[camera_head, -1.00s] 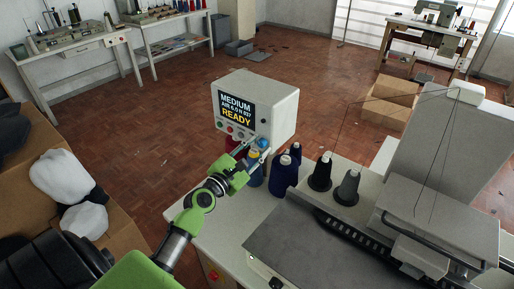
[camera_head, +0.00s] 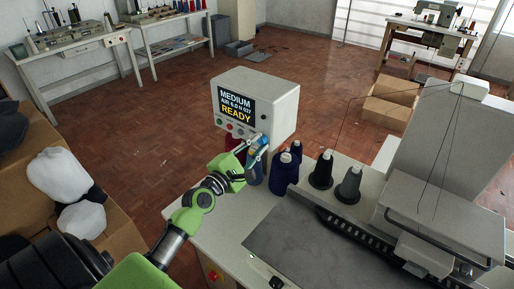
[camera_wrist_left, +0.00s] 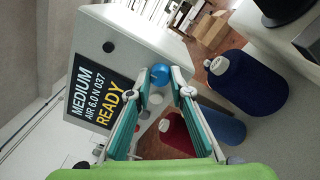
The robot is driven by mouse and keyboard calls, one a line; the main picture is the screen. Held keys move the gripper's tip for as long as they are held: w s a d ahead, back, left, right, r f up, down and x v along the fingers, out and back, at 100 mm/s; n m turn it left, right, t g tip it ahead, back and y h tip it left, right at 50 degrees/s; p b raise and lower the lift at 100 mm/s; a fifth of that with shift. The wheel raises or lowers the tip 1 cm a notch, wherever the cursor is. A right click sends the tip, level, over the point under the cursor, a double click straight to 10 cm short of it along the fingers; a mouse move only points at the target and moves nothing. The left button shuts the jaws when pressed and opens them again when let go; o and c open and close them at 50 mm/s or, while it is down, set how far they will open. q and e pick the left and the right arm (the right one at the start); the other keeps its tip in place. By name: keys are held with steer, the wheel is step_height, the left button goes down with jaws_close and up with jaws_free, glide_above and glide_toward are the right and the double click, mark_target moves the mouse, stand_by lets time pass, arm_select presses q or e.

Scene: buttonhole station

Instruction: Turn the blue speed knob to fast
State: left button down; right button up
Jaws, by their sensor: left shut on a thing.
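The blue speed knob (camera_wrist_left: 161,74) is on the front panel of a white control box (camera_head: 276,97). In the left wrist view it sits between my left gripper's fingertips (camera_wrist_left: 160,80). My left gripper (camera_head: 258,148) is shut on the knob, and its fingers partly hide it in the head view. The box's screen (camera_head: 236,106) reads MEDIUM, AIR 6.0 N 037, READY; it also shows sideways in the left wrist view (camera_wrist_left: 97,90). The knob's pointer mark cannot be made out. My right gripper is not in view.
Dark blue thread cones (camera_head: 284,172) stand close beside the box, with a red cone (camera_wrist_left: 176,135) below the knob. The sewing machine (camera_head: 440,215) fills the right side.

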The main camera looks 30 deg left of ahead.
arm_select(q)
steer(key=m+b, duration=0.1)
steer(key=m, duration=0.3)
steer(key=shift+f, duration=0.15)
steer(key=m+b, duration=0.1)
steer(key=m, duration=0.1)
steer(key=shift+m, duration=0.4)
steer(key=m, duration=0.2)
steer(key=shift+m+h, duration=0.3)
steer(key=shift+m, duration=0.1)
steer(key=m, duration=0.3)
steer(key=m+h, duration=0.1)
steer(key=m, duration=0.4)
steer(key=shift+a+m, duration=0.15)
steer(key=shift+m, duration=0.25)
steer(key=m+p, duration=0.1)
steer(key=m, duration=0.3)
steer(key=shift+a+m+p, duration=0.1)
steer(key=shift+m+p, duration=0.45)
steer(key=shift+m, duration=0.85)
steer(key=shift+h, duration=0.3)
